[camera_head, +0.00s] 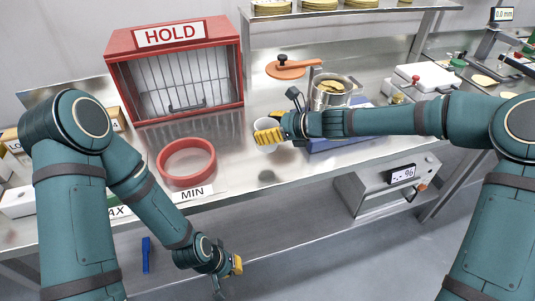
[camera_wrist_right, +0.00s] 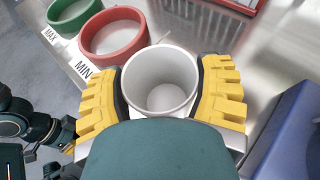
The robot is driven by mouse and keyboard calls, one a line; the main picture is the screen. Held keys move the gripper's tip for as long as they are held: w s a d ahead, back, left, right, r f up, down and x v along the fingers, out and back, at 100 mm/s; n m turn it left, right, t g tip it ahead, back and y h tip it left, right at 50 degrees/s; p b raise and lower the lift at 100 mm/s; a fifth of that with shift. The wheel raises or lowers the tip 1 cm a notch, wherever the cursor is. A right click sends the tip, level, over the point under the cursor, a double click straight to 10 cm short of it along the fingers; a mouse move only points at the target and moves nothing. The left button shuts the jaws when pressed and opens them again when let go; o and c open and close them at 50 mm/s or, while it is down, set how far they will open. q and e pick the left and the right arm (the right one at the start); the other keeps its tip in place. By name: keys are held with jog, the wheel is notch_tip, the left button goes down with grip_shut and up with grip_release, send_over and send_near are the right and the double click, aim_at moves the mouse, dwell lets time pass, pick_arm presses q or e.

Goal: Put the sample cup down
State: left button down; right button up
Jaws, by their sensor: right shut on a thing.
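The white sample cup (camera_wrist_right: 160,98) is held between the yellow fingers of my right gripper (camera_wrist_right: 160,95). The cup is empty inside and upright in the right wrist view. In the head view the cup (camera_head: 264,141) shows partly behind the right gripper (camera_head: 270,136), over the steel bench right of the red ring. I cannot tell whether its base touches the bench. My left gripper (camera_head: 238,266) hangs low in front of the bench edge, away from the cup; its finger gap is not clear.
A red ring (camera_head: 163,165) lies by the MIN label (camera_head: 191,193); a green ring (camera_wrist_right: 76,14) lies by the MAX label. A red HOLD cage (camera_head: 122,90) stands behind. A metal pot (camera_head: 338,98) and a blue block (camera_head: 320,145) are to the right.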

aim_at(268, 146)
notch_tip(268, 146, down, 7)
jog(key=shift+r+b, duration=0.1)
jog(key=shift+b, duration=0.65)
jog(key=shift+r, duration=0.1)
jog(key=o, duration=1.2)
